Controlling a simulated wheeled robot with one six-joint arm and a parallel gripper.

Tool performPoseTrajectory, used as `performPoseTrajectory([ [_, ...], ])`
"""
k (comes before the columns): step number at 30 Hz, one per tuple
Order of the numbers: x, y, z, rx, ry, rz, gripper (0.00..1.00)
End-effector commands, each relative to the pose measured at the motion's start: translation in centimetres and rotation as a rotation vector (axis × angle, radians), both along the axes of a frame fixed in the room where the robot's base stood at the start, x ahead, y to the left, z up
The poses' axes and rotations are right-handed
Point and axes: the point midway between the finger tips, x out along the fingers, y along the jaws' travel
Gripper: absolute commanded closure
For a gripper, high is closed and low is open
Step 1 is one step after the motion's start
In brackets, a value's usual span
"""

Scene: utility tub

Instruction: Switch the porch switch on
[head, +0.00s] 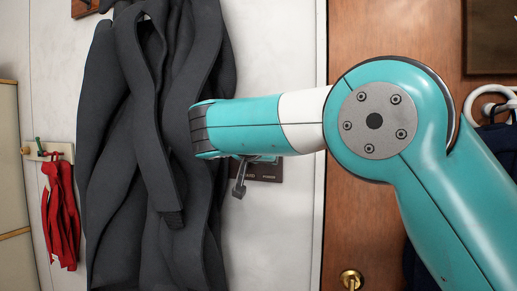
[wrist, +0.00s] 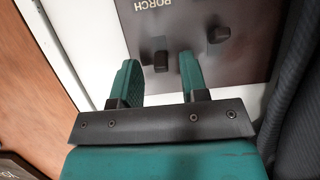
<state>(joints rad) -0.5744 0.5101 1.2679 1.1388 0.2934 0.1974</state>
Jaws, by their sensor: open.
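The dark switch plate (wrist: 250,60) is on the white wall. In the wrist view it carries an upside-down PORCH label (wrist: 152,4) at the top. Below the label is a dark switch (wrist: 160,62), taken as the porch switch, seen between my fingers. A second dark switch (wrist: 218,34) is to the right. My gripper (wrist: 158,68) is open, its green fingers either side of the first switch; contact cannot be told. In the head view the plate (head: 268,172) is mostly hidden behind my arm, and a finger (head: 240,185) shows below the wrist. Switch positions are unclear.
A dark grey hanging garment (head: 150,150) is close on the left of the plate in the head view. A red cloth (head: 60,215) hangs from a hook rack (head: 48,152) at far left. A wooden door (head: 350,240) with a brass knob (head: 351,280) is on the right.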

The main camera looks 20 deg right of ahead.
Motion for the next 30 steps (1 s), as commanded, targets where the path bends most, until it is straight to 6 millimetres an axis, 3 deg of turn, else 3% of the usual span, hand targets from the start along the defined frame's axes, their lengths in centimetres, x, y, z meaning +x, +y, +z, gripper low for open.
performPoseTrajectory([
  [5,-1.9,1.6,0.9,0.001,-0.003,0.005,0.60],
  [16,-9.1,6.7,4.8,0.002,-0.001,0.006,0.60],
  [21,-11.0,7.9,6.4,-0.003,0.004,0.004,0.60],
  [30,-12.6,9.1,6.6,-0.001,0.002,0.002,0.60],
])
